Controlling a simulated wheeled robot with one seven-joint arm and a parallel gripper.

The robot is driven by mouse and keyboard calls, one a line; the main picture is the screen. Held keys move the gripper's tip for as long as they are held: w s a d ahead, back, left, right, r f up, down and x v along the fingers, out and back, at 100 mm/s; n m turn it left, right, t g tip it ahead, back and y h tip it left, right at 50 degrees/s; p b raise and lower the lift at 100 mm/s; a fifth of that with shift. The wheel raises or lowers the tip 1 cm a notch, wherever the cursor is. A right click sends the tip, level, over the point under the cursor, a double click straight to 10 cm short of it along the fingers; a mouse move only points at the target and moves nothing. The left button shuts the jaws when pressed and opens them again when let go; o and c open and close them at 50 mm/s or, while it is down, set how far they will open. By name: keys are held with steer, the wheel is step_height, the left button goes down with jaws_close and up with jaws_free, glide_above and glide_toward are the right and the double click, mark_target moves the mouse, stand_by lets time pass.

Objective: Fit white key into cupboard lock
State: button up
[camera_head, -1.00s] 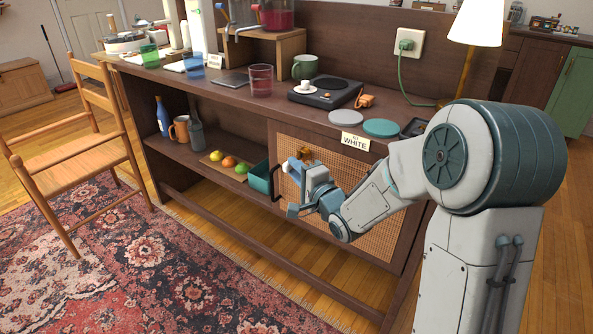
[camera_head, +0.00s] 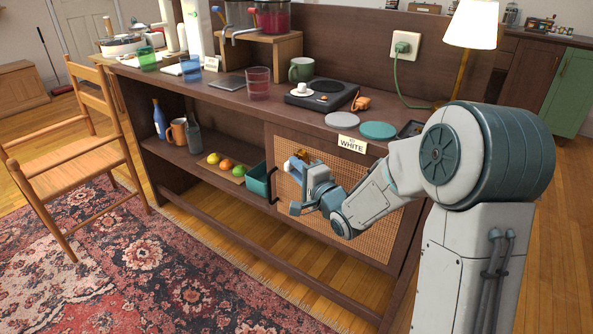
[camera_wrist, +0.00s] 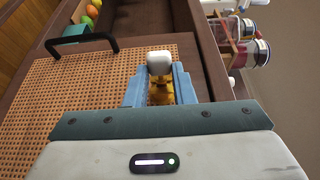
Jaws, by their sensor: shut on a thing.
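My gripper (camera_head: 300,166) is at the upper left part of the cupboard door (camera_head: 372,230), which has a woven cane panel and is closed. In the wrist view, the gripper (camera_wrist: 160,88) is shut on the white key (camera_wrist: 159,62), whose rounded white head shows between the blue fingertips. A brass-coloured piece, which looks like the lock (camera_wrist: 160,92), shows between the fingers just by the key. The key's shaft is hidden, so I cannot tell whether it is in the lock. A sign reading "WHITE" (camera_head: 352,145) stands on the counter edge above the door.
A black door handle (camera_wrist: 82,42) is close to the gripper. A teal bin (camera_head: 257,181) and several fruits (camera_head: 226,165) are on the open shelf left of the door. Coasters and a turntable (camera_head: 323,93) are on the counter above. A wooden chair (camera_head: 75,150) stands at the left.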

steer(key=shift+w+d, duration=0.3)
steer(key=shift+w, duration=0.05)
steer(key=o, duration=1)
steer(key=shift+o, duration=0.2)
steer(key=p+v, duration=0.1)
steer(key=v, duration=0.5)
